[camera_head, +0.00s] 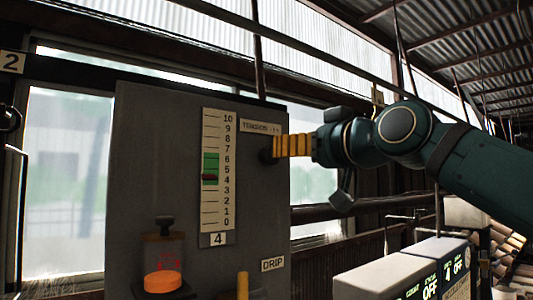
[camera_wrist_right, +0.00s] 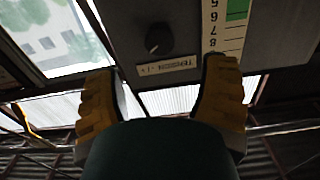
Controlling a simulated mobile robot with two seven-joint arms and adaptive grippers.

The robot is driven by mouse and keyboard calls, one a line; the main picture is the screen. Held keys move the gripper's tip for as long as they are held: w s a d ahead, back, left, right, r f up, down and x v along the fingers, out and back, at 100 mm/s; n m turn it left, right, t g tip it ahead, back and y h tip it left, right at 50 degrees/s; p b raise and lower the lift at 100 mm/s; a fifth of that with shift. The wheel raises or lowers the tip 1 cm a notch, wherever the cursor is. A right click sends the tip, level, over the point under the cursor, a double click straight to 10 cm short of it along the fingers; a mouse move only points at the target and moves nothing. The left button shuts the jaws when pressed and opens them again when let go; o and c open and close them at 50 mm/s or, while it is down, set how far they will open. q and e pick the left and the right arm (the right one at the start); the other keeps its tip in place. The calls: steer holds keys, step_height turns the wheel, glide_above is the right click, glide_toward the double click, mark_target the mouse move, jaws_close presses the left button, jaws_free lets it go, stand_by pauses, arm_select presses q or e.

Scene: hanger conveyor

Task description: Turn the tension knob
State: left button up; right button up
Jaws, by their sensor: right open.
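The tension knob (camera_head: 267,156) is dark and round and sits on the grey panel's right side, below a TENSION label (camera_head: 261,128). In the right wrist view the whole knob (camera_wrist_right: 158,38) shows, with a pale mark on its face. My right gripper (camera_head: 280,146) has yellow ribbed fingers and points left at the panel near the knob. In the right wrist view its fingers (camera_wrist_right: 163,75) are apart and empty, with the knob beyond them and between their lines. A vertical 0–10 scale (camera_head: 218,170) has a green band and a red marker near 4. My left gripper is out of view.
The grey panel (camera_head: 150,130) also carries a number 4 plate (camera_head: 218,239) and a DRIP label (camera_head: 272,264). Light boxes marked OFF (camera_head: 385,277) stand at lower right. Windows and rails lie behind.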

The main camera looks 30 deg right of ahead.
mark_target(267, 155)
steer(key=w, duration=0.3)
steer(key=w+p, duration=0.1)
steer(key=w, duration=0.5)
steer(key=shift+w+a+p, duration=0.3)
steer(key=shift+w+a, duration=0.05)
steer(key=shift+a, duration=0.05)
steer(key=c, duration=1.2)
